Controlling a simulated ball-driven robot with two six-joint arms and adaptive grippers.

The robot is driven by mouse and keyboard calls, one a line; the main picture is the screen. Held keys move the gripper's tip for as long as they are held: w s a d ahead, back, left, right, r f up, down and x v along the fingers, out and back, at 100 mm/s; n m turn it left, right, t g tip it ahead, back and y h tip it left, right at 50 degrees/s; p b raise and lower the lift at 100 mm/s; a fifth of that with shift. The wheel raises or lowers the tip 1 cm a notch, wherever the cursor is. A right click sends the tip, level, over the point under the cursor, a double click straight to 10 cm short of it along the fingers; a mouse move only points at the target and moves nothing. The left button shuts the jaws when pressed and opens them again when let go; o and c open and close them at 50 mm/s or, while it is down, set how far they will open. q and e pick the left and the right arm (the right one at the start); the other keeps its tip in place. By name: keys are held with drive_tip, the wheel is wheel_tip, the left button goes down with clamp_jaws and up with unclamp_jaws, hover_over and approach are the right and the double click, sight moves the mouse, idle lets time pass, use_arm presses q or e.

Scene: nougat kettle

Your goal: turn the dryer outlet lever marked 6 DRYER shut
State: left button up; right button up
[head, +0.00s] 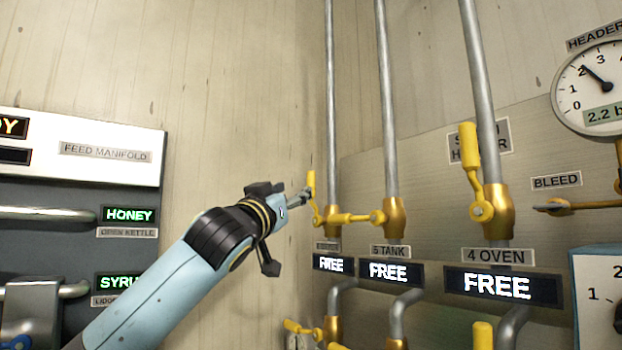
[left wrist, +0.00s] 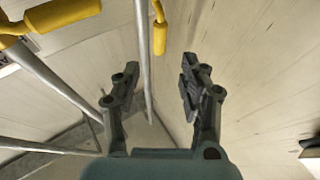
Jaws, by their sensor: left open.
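The leftmost valve lever on the wall has an upright yellow handle (head: 311,184). Its small plate is too small to read, but it stands left of the one marked 5 TANK, with a FREE display (head: 333,264) below. My left gripper (head: 303,196) is at this handle in the head view and partly covers the valve. In the left wrist view my left gripper (left wrist: 157,78) is open, and a yellow handle (left wrist: 160,38) shows just beyond the gap between its fingers. Contact cannot be told. My right gripper is not in view.
The 5 TANK lever (head: 348,218) lies level, close to the right of my gripper. The 4 OVEN lever (head: 468,146) stands upright farther right. Vertical grey pipes (head: 387,100) run above the valves. More yellow levers (head: 301,328) sit below.

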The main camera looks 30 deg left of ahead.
sight(309, 179)
use_arm(q)
drive_tip(key=p+x, duration=0.1)
drive_tip(key=x, duration=0.2)
drive_tip(key=p+x, duration=0.2)
drive_tip(key=x, duration=0.1)
drive_tip(key=p+x, duration=0.1)
drive_tip(key=x, duration=0.2)
drive_tip(key=shift+r, duration=0.5)
drive_tip(key=shift+p+x, duration=0.4)
drive_tip(key=shift+x, duration=0.35)
drive_tip(key=shift+f, duration=0.15)
clamp_jaws()
